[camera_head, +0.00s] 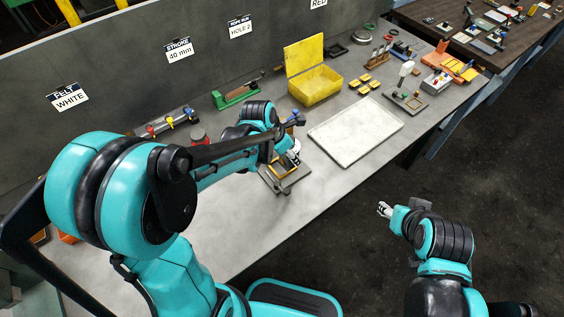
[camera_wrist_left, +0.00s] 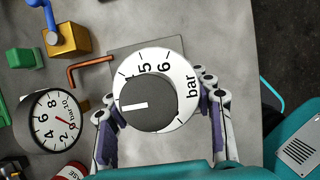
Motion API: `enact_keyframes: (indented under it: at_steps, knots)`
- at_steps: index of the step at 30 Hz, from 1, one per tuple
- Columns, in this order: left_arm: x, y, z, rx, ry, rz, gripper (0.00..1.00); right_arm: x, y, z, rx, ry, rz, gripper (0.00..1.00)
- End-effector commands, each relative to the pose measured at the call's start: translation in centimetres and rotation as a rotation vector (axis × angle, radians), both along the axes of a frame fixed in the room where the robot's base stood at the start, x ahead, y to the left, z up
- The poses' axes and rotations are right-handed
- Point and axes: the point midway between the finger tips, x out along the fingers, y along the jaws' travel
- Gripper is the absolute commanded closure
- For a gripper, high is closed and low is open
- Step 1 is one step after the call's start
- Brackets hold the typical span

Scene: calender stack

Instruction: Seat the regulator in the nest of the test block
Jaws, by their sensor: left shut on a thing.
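In the left wrist view, the regulator shows as a white dial marked "bar" (camera_wrist_left: 182,80) with a dark grey knob (camera_wrist_left: 148,104). My left gripper (camera_wrist_left: 160,118) has a finger on each side of it and is shut on it. In the head view this gripper (camera_head: 291,150) is low over a small grey plate with an orange-yellow part (camera_head: 285,182), which seems to be the test block. In the wrist view a grey plate (camera_wrist_left: 143,46) lies under the dial. The nest is hidden. My right gripper (camera_head: 385,209) is off the bench's front edge; its finger gap is unclear.
A round gauge (camera_wrist_left: 53,118), a bent copper rod (camera_wrist_left: 84,67) and a brass block (camera_wrist_left: 67,40) are left of the regulator. A white tray (camera_head: 355,132) lies right of my left gripper. A yellow box (camera_head: 315,87) stands behind. The bench front is clear.

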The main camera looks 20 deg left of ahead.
Motion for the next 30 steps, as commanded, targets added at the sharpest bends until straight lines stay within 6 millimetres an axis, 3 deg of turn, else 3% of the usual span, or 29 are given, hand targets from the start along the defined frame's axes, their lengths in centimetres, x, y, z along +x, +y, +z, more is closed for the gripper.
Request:
enact_keyframes:
  at_steps: [6,11,18,28,29,30]
  knots:
    - [1.1,2.5,-1.7,-0.001,-0.001,0.001,0.98,0.0,0.0,-0.9,0.0,0.0,0.0,0.53]
    - [1.2,2.7,-2.6,-0.001,0.0,0.0,0.98,0.0,0.0,-1.3,0.0,0.0,0.0,0.53]
    - [1.2,2.7,-5.9,-0.001,0.0,0.0,0.98,0.0,0.0,-2.8,0.0,0.0,0.0,0.53]
    - [1.2,2.7,-6.0,-0.001,0.0,-0.001,0.98,0.0,0.0,-2.9,0.0,0.0,0.0,0.53]
    - [1.2,2.7,-6.1,0.0,0.0,-0.001,0.47,0.0,0.0,-2.9,0.0,0.0,0.0,0.53]
    - [1.2,2.7,-6.0,0.0,0.0,-0.001,0.36,0.0,0.0,-2.9,0.0,0.0,0.0,0.53]
